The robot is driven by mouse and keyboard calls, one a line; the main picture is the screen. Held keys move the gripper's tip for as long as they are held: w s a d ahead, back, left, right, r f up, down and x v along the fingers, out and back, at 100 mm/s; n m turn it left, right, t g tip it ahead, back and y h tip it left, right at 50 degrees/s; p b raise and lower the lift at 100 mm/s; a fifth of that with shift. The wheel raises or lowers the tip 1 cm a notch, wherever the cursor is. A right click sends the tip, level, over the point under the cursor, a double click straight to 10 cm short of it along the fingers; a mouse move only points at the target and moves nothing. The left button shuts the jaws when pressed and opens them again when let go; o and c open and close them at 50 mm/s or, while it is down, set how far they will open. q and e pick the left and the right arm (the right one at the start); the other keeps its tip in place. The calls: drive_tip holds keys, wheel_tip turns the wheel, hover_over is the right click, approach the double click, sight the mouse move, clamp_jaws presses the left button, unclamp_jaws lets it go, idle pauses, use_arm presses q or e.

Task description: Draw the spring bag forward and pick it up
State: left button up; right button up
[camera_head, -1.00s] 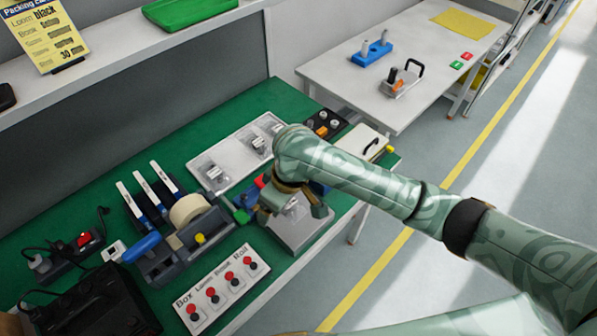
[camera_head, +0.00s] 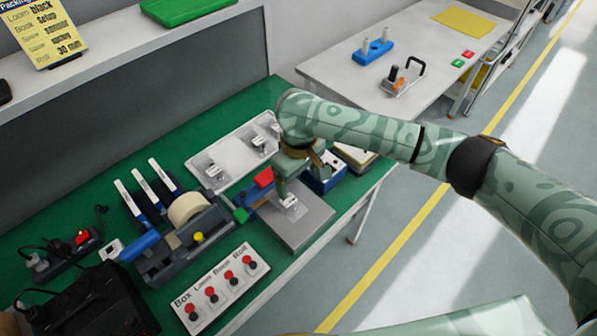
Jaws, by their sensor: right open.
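A small clear bag with a white label (camera_head: 289,202) lies on the grey metal plate (camera_head: 306,225) at the front edge of the green bench. I cannot read whether its label says spring. Similar bags (camera_head: 214,171) lie on the white tray (camera_head: 226,149) behind. My right gripper (camera_head: 298,180) is open, pointing down over the back part of the plate. One finger stands just behind the bag; I cannot tell whether it touches. The gripper and wrist hide part of the tray's right end. My left gripper is out of view.
A red and blue block (camera_head: 263,178) is close left of the gripper, and a blue box (camera_head: 325,180) is close right. A tape dispenser (camera_head: 188,222) and a button panel (camera_head: 222,288) stand to the left. The plate's front part is clear.

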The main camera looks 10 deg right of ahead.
sight(299, 211)
wheel_tip(299, 211, down, 14)
drive_tip(key=b, duration=0.6)
drive_tip(key=shift+b, duration=0.4)
drive_tip(key=c, duration=1.1)
